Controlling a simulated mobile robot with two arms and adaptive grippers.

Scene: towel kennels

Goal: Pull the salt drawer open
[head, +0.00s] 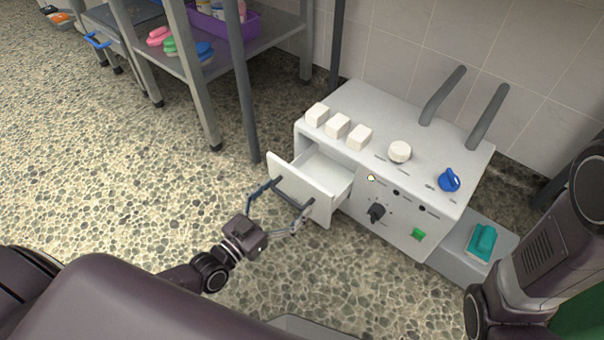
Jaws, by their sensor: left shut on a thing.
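The salt drawer (304,184) is a white drawer at the left end of a white machine (440,185). It stands pulled out, and its inside shows behind the front panel. A dark bar handle (292,191) is on its front. My left gripper (281,203) is at the drawer front, with its fingers closed on the handle. The fingers partly hide the handle. My right arm shows at the right edge, but its gripper is out of view.
A teal brush (482,242) lies on a grey ledge at right. A metal rack (195,70) stands at back left. The pebbled floor (110,180) at left is clear.

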